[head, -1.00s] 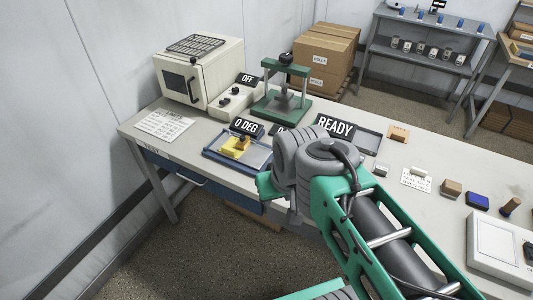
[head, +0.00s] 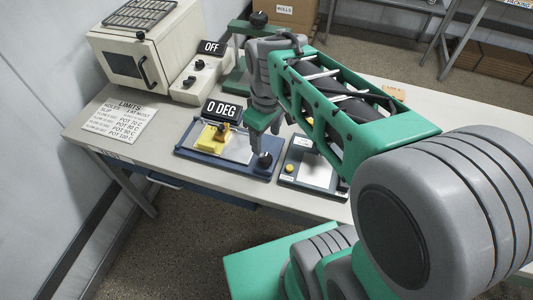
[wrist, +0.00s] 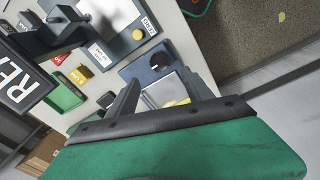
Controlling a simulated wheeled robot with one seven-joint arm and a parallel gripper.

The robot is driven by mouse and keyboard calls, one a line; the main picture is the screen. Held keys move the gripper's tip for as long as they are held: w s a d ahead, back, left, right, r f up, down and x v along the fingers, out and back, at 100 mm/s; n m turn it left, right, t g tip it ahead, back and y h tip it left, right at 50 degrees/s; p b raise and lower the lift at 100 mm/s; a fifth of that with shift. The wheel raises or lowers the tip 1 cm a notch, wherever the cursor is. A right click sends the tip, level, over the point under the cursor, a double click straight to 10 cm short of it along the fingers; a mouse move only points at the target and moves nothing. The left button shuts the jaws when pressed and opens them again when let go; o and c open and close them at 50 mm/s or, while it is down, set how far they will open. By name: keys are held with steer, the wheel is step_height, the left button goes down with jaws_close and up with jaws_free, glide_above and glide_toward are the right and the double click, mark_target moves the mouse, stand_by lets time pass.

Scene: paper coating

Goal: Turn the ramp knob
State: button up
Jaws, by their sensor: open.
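The ramp unit (head: 195,152) is a blue base with a pale plate and a yellow block (head: 212,136) on it. Its black knob (head: 264,159) stands at the base's front right corner. In the wrist view the knob (wrist: 160,67) shows beyond the fingers, on the blue base. A sign above the unit reads 0 DEG (head: 222,110). My gripper (head: 256,140) hangs just above and behind the knob, fingers pointing down. The fingers (wrist: 165,88) are apart with nothing held, and the knob looks clear of them.
A dark unit with a yellow button (head: 289,168) stands close to the right of the ramp unit, partly hidden by my arm. A limits sheet (head: 122,120) lies at left. Behind are the oven (head: 140,60), an OFF sign (head: 211,47) and a green press (head: 238,75).

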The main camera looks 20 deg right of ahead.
mark_target(265, 157)
steer(key=f+n, duration=0.1)
steer(key=w+f+n, duration=0.1)
steer(key=f, duration=0.1)
steer(key=shift+d+g, duration=0.1)
steer(key=shift+g, duration=0.3)
step_height(265, 157, down, 7)
steer(key=shift+p, duration=0.45)
steer(key=shift+c, duration=0.3)
jaws_close()
